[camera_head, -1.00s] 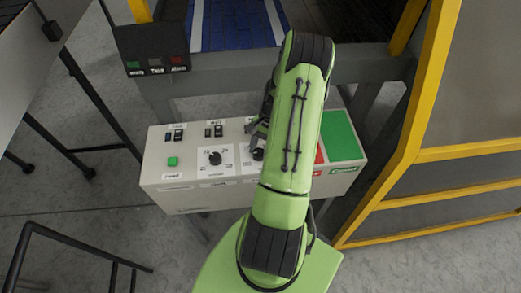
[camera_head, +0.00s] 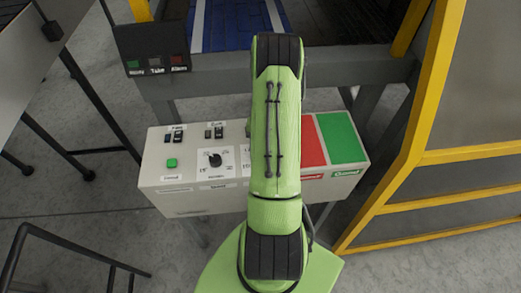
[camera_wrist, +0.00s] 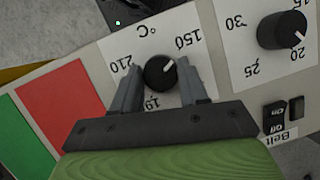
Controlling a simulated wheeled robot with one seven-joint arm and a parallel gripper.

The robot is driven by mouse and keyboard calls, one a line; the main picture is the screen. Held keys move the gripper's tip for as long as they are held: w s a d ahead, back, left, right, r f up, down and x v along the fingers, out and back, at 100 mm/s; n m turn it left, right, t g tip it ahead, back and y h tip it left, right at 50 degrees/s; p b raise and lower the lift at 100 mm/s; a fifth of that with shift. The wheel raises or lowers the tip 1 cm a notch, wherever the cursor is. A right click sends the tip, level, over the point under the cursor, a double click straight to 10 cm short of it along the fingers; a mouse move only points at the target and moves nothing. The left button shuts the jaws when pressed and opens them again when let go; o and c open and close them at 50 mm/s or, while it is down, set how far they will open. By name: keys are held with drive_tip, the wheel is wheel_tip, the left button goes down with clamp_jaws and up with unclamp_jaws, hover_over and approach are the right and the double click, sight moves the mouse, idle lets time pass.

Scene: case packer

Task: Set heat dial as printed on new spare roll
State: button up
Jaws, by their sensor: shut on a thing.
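In the wrist view the black heat dial (camera_wrist: 156,78) sits on a white plate marked °C, with 150, 210 and a partly hidden number starting 19 showing upside down. Its white pointer line slants up and right in the picture, towards the 150 side. My gripper (camera_wrist: 158,70) has one finger on each side of the dial and is shut on it. In the head view my green arm hides the gripper and the heat dial. No spare roll is recognisable in these frames.
The grey control panel (camera_head: 190,199) carries a second dial (camera_head: 215,160), which shows its 20, 25 and 30 marks in the wrist view (camera_wrist: 282,30). A Belt switch (camera_wrist: 275,117), red pad (camera_head: 314,142) and green pad (camera_head: 341,138) are close by. A yellow-framed guard (camera_head: 430,155) stands right.

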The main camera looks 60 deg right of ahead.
drive_tip(key=o, duration=1)
drive_tip(key=shift+w, duration=0.1)
drive_tip(key=shift+o, duration=0.2)
drive_tip(key=v, duration=1.5)
drive_tip(key=shift+r+p, duration=0.35)
drive_tip(key=shift+p, duration=0.05)
